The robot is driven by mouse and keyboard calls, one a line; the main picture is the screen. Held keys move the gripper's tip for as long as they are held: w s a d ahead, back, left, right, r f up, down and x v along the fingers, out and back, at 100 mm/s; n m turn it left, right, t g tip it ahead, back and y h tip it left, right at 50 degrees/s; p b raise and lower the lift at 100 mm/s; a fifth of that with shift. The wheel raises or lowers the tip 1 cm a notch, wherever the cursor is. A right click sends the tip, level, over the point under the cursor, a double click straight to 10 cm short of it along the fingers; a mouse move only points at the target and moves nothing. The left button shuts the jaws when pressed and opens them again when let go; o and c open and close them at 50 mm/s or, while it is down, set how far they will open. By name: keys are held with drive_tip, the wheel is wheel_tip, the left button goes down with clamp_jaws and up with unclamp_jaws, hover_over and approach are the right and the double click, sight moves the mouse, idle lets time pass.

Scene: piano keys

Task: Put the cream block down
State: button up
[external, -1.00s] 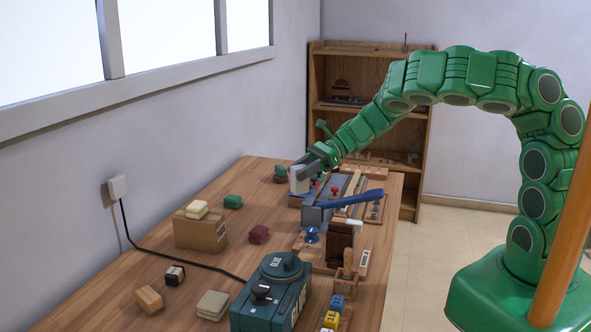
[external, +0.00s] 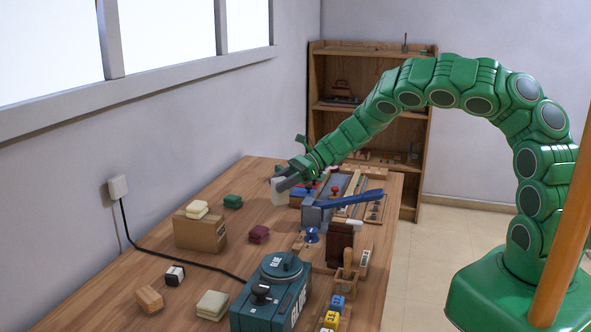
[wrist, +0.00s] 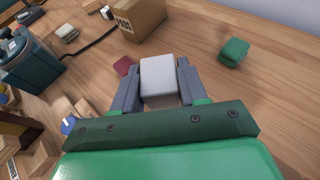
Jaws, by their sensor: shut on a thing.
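The cream block (wrist: 158,77) sits between the two grey fingers of my gripper (wrist: 159,88) in the wrist view. In the external view my gripper (external: 281,182) is shut on the cream block (external: 279,193), near the far end of the wooden table (external: 262,211). The block is upright and low over the table, left of the grey and blue device. I cannot tell whether its underside touches the tabletop.
A green block (external: 233,201), a dark red block (external: 259,234) and a cardboard box (external: 200,232) with cream pieces on top stand nearby. A grey device with a blue lever (external: 345,200) is to the right. Bare wood lies between the gripper and the green block.

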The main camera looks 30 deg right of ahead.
sight(277, 196)
drive_tip(key=shift+w+a+f, duration=0.2)
drive_tip(key=shift+w+f, duration=0.1)
drive_tip(key=shift+f, duration=0.15)
drive_tip(key=shift+w+a+f, duration=0.2)
drive_tip(key=shift+w+f, duration=0.1)
drive_tip(key=shift+f, duration=0.15)
drive_tip(key=shift+w+f, duration=0.15)
drive_tip(key=shift+f, duration=1.5)
drive_tip(key=shift+f, duration=0.1)
drive_tip(key=o, duration=1.1)
drive_tip(key=shift+c, duration=0.2)
drive_tip(key=v, duration=1.2)
